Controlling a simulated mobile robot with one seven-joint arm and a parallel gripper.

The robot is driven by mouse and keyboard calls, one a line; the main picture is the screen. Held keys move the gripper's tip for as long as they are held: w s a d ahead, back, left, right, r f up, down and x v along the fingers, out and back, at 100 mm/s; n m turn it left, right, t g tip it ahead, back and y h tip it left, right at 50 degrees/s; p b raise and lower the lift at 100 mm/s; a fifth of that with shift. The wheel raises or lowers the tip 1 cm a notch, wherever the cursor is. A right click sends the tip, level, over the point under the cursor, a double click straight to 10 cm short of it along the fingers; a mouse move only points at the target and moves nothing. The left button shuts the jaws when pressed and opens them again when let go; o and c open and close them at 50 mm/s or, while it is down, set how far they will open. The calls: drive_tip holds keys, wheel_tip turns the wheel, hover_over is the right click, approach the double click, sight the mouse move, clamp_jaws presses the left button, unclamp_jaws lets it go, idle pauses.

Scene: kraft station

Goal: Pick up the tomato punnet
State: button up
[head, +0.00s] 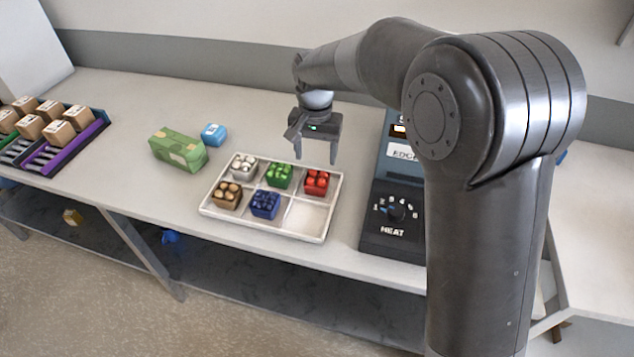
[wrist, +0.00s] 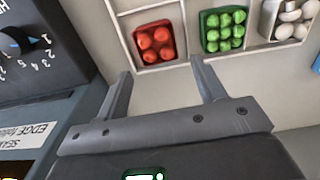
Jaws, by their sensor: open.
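The tomato punnet (head: 316,183) is a small red tray of round red tomatoes. It sits in the back right compartment of a white divided tray (head: 211,208) on the bench. In the wrist view the tomato punnet (wrist: 155,42) lies just beyond the fingertips, toward the left finger. My gripper (head: 316,160) is open and empty, with its fingers pointing down above the back edge of the tray. In the wrist view my gripper (wrist: 160,66) shows both fingers spread apart, with nothing between them. The gripper and the punnet are apart.
The tray also holds green (head: 279,175), white (head: 243,167), brown (head: 227,195) and blue (head: 265,204) punnets. Its front right compartment is empty. A heat sealer (head: 392,232) stands close on the right. A green package (head: 177,150) and a blue box (head: 214,135) lie at left.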

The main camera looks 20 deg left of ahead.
sight(317, 177)
wheel_tip(317, 177, down, 3)
drive_tip(key=shift+f, duration=0.1)
drive_tip(key=shift+s+d+f, duration=0.15)
drive_tip(key=shift+f, duration=1.2)
drive_tip(key=shift+s+d+f, duration=0.1)
drive_tip(key=shift+f, duration=1.2)
drive_tip(key=shift+c, duration=0.4)
drive_tip(key=c, duration=0.7)
